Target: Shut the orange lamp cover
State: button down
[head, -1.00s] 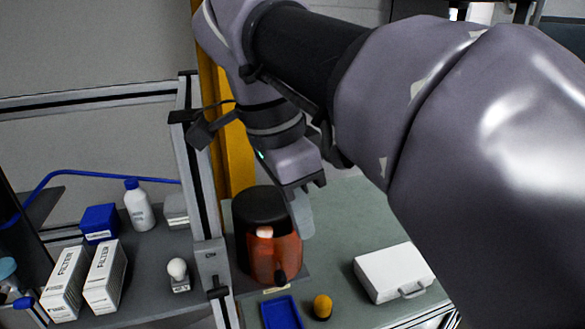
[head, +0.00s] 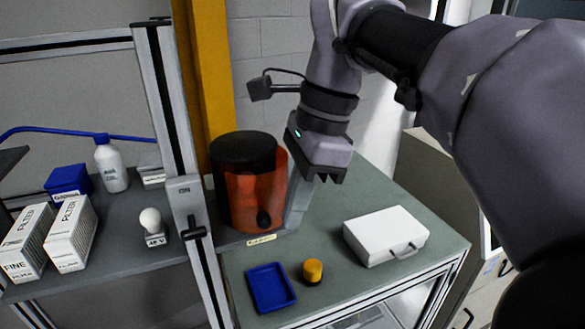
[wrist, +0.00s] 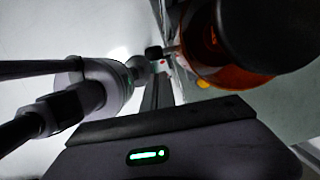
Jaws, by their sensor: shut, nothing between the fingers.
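The lamp stands on the green table left of my gripper, with a black round cap (head: 245,150) on top. Its orange see-through cover (head: 243,200) curves around the front and right side. A dark knob (head: 263,219) sits low on the front. My gripper (head: 294,222) is shut and empty, pointing down close beside the cover's right edge; I cannot tell whether it touches. In the wrist view the orange cover (wrist: 203,45) is at the upper right, partly hidden by the black cap (wrist: 272,30), and a dark knob (wrist: 153,52) sticks out left of it.
A blue tray (head: 271,288), a yellow-topped button (head: 312,271) and a white case (head: 386,236) are on the table in front and right. A metal frame post (head: 172,100) stands left of the lamp. Boxes, a bottle (head: 111,165) and a bulb (head: 151,221) fill the left shelf.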

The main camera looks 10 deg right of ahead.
aim_at(263, 212)
jog(key=shift+s+a+r, duration=0.1)
jog(key=shift+a+r, duration=0.15)
jog(key=shift+a, duration=0.4)
jog(key=shift+a, duration=0.2)
jog(key=shift+a+f+m+t+b, duration=0.1)
jog(key=shift+a+m+t+b, duration=0.2)
jog(key=shift+a+m+b, duration=0.75)
jog(key=a+m, duration=0.1)
jog(key=w+a+m, duration=0.1)
jog(key=m, duration=0.1)
jog(key=shift+a+t, duration=0.3)
jog(key=shift+a, duration=0.1)
jog(key=shift+w+a+p, duration=0.3)
jog(key=shift+a, duration=0.35)
jog(key=shift+d, duration=0.1)
